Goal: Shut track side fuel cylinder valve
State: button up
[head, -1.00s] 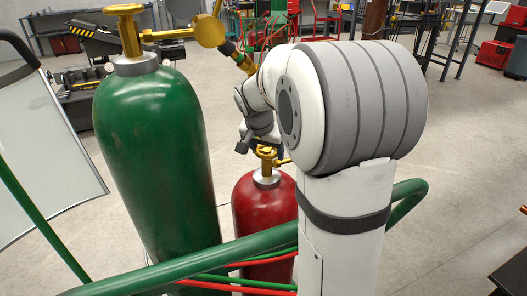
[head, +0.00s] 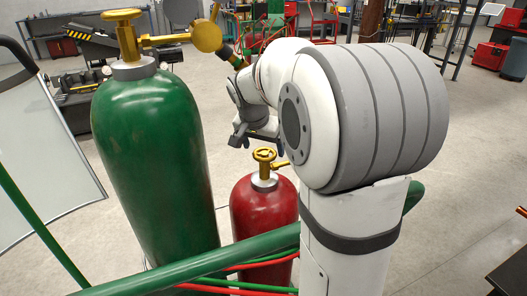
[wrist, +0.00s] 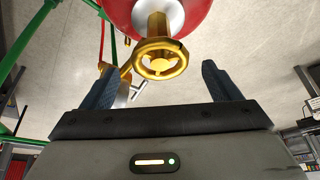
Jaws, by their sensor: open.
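A red cylinder (head: 264,213) stands behind the green rail in the head view, with a gold valve handwheel (head: 264,154) on top. A larger green cylinder (head: 155,165) stands to its left with its own gold handwheel (head: 122,15). My gripper (head: 254,138) is just above and behind the red cylinder's handwheel, partly hidden by my arm. In the wrist view my gripper (wrist: 158,66) is open and empty. The red cylinder's handwheel (wrist: 160,59) shows between the two fingers, with gaps on both sides. I cannot tell its exact distance from the fingertips.
A green rail (head: 190,264) crosses in front of the cylinders, with red and green hoses below it. A gold regulator (head: 206,36) juts right from the green cylinder's valve, near my arm. A pale panel (head: 45,150) stands at left.

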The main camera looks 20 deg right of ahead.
aim_at(260, 159)
jog(key=shift+v, duration=1.9)
